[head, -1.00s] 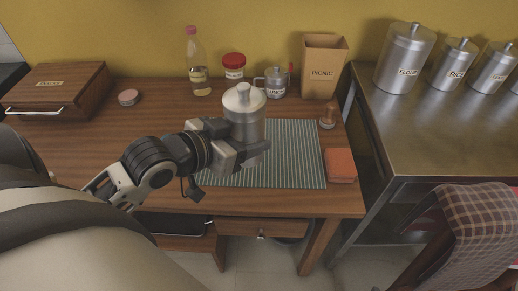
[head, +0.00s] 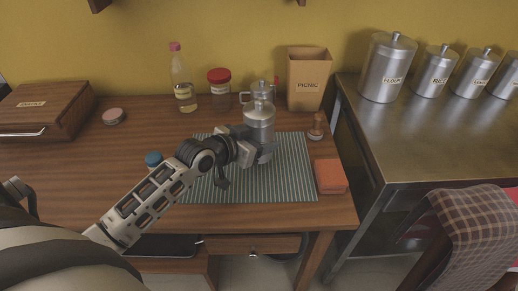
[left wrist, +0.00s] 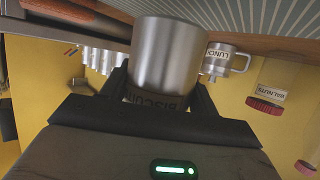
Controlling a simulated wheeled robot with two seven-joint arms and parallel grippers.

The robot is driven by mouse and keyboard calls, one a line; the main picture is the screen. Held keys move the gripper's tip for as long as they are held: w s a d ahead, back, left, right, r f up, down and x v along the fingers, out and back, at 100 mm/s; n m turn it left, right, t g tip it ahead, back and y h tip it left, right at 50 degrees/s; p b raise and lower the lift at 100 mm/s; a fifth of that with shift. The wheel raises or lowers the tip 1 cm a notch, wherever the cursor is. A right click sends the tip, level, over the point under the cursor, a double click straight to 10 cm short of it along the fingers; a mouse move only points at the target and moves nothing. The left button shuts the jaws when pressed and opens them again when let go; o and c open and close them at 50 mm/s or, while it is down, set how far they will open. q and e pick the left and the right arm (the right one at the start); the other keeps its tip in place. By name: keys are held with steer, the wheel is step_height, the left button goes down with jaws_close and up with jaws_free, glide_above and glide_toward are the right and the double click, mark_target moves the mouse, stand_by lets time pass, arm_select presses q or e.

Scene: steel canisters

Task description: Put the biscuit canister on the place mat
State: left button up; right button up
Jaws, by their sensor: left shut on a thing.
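The biscuit canister (head: 259,117) is a brushed steel cylinder with a knobbed lid. My left gripper (head: 256,150) is shut on it and holds it upright over the back part of the striped blue-grey place mat (head: 245,185). In the left wrist view, which is upside down, the canister (left wrist: 165,55) sits between my fingers, its label partly covered. The place mat (left wrist: 255,12) shows beyond its base. My right gripper is not in view.
Behind the canister stand a lunch tin (head: 246,97), a red-lidded jar (head: 219,88), a bottle (head: 184,88) and a picnic box (head: 306,92).

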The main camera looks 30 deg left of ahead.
arm_select(q)
step_height(320, 180, down, 3)
steer(key=shift+w+r, duration=0.15)
steer(key=shift+f, duration=0.35)
steer(key=o, duration=1)
steer(key=shift+f, duration=0.1)
